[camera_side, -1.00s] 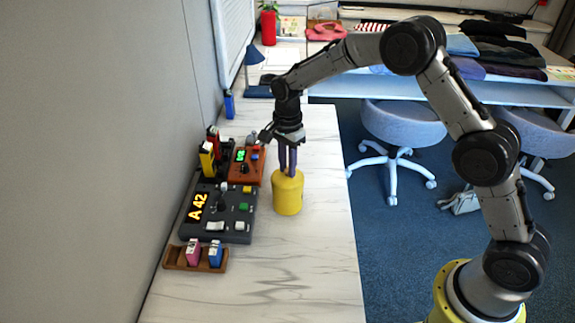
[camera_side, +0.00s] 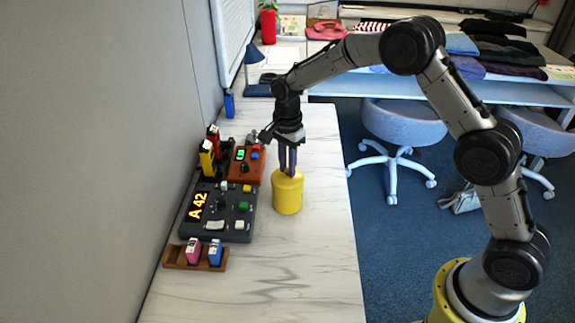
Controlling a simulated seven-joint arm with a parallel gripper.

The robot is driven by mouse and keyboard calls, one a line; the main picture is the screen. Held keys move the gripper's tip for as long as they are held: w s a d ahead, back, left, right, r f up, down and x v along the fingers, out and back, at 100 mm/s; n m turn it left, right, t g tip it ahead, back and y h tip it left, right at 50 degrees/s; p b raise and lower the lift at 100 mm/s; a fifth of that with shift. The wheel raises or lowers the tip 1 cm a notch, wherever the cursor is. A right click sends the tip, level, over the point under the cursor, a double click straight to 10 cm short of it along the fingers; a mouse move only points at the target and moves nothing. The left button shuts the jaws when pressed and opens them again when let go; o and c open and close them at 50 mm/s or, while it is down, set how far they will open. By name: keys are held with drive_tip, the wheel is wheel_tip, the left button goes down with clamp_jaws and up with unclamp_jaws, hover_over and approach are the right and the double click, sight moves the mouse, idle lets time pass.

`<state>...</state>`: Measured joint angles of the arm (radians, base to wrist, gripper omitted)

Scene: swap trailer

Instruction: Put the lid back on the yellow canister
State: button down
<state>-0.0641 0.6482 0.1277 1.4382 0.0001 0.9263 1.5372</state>
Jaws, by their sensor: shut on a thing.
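The yellow canister (camera_side: 288,197) stands upright on the white marbled table, right of the control panels. My gripper (camera_side: 288,172) is directly above it, pointing down, with its fingertips at the canister's top. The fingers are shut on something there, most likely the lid. The lid cannot be told apart from the canister at this size, and I cannot tell whether it is seated.
Left of the canister are a dark panel (camera_side: 240,228) reading "A 42" and an orange-brown panel (camera_side: 247,166). A wooden rack (camera_side: 177,258) with pink and blue blocks stands in front. The table (camera_side: 300,275) is clear in front of the canister.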

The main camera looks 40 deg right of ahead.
drive_tip(key=shift+c, duration=0.8)
unclamp_jaws()
drive_tip(key=shift+r, duration=3.5)
drive_tip(key=shift+c, duration=0.3)
clamp_jaws()
